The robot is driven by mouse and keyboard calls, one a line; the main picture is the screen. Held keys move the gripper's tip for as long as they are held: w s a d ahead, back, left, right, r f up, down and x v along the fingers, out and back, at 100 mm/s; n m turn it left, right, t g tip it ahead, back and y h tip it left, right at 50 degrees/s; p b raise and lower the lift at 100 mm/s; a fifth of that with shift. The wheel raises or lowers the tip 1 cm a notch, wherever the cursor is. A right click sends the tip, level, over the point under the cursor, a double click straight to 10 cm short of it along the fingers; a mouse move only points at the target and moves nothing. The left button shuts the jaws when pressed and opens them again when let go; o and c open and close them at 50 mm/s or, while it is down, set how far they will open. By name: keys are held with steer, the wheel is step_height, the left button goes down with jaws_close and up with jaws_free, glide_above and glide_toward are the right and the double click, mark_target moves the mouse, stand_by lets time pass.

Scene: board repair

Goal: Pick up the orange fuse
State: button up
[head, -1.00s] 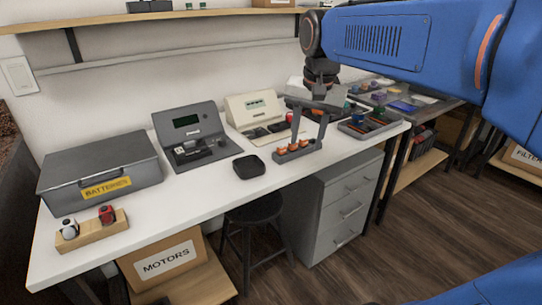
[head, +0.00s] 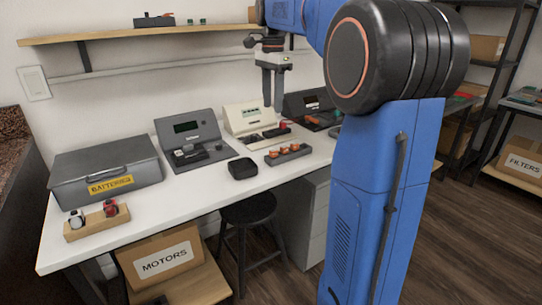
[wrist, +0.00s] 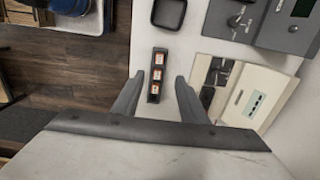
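Several small orange pieces (head: 284,152), probably the fuses, sit in a row in a dark grey holder (head: 307,148) on the white bench. In the wrist view the row shows three orange-and-white tops (wrist: 157,74) in the holder (wrist: 153,99). My gripper (head: 272,104) hangs fingers-down above the bench, behind and well above the holder in the head view. It is open and empty. In the wrist view its fingers (wrist: 159,79) lie on either side of the row, apart from it.
A black square tray (head: 243,168) lies left of the holder. A beige device (head: 243,115) and a dark grey device (head: 188,130) stand behind. A battery case (head: 107,172) is at left. A wall shelf (head: 110,35) runs above. My blue arm hides the bench's right end.

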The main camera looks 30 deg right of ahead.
glide_above(273, 150)
step_height(273, 150, down, 10)
steer(key=shift+w+f, duration=0.1)
steer(key=shift+f, duration=0.1)
steer(key=shift+d+f, duration=0.1)
steer(key=shift+f, duration=2.65)
steer(key=shift+c, duration=0.3)
jaws_close()
